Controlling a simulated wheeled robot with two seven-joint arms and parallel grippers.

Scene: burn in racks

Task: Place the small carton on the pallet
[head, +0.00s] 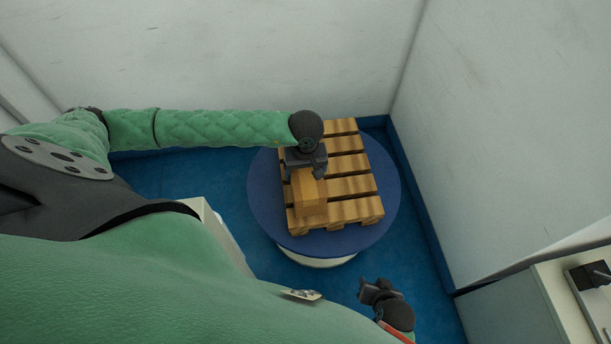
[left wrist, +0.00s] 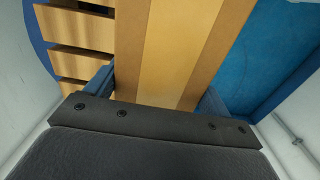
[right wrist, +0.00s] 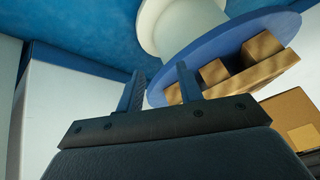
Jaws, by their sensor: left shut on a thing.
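The small carton (head: 309,194) is a tan box with a lighter tape strip, over the near left part of the wooden pallet (head: 366,207). My left gripper (head: 305,174) is shut on the carton, which fills the space between its fingers in the left wrist view (left wrist: 160,50). Whether the carton touches the slats I cannot tell. The pallet lies on a round blue turntable (head: 264,203) with a pale base. My right gripper (head: 372,287) is open and empty, apart from the turntable at its near right. Its two fingers stand apart in the right wrist view (right wrist: 160,88).
Pale walls (head: 500,120) close in behind and to the right, with a blue skirting along the blue floor (head: 180,180). A pale cabinet (head: 545,300) with a dark device stands at the lower right. The pallet's right slats are clear.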

